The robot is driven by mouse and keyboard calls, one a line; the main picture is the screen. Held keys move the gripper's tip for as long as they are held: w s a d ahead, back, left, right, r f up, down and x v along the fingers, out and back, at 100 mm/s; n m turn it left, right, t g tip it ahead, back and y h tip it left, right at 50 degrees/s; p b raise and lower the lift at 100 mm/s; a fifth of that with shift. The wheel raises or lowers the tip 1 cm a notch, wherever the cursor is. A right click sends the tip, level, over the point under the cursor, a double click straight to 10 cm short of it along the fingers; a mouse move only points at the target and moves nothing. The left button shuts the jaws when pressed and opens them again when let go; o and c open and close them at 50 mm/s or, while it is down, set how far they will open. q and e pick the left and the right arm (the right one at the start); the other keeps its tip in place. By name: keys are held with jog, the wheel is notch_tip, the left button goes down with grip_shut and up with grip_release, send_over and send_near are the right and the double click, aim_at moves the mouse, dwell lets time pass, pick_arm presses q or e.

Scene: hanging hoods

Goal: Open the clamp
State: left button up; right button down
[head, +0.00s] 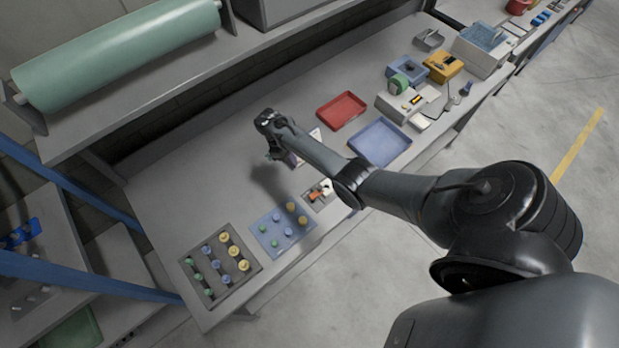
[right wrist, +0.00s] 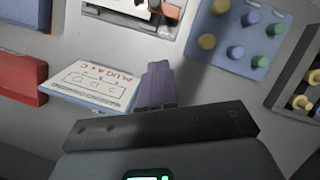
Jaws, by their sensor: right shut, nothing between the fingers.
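The clamp (head: 320,194), with an orange-red lever and pale base, sits near the table's front edge in the head view, just below my right forearm. It also shows at the top of the right wrist view (right wrist: 166,11), partly cut off by the frame. My right gripper (head: 272,156) points down over the table, further back and to the left of the clamp. Its purple-grey fingers (right wrist: 158,82) are together, with nothing between them and apart from the clamp. My left gripper is not in view.
A blue peg board (head: 282,232) and a dark peg board (head: 222,264) lie nearer the left. A red tray (head: 341,110) and a blue tray (head: 380,142) lie right of the gripper. Bare table lies left.

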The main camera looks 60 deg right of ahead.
jog(key=b, duration=0.7)
send_near(317, 192)
jog(key=w+f, duration=0.3)
jog(key=s+p, duration=0.1)
jog(key=s, duration=0.1)
jog(key=s+d+p, duration=0.1)
jog(key=s, duration=0.1)
jog(key=shift+f+p, duration=0.25)
jog(key=shift+p, duration=0.1)
jog(key=shift+w, duration=0.1)
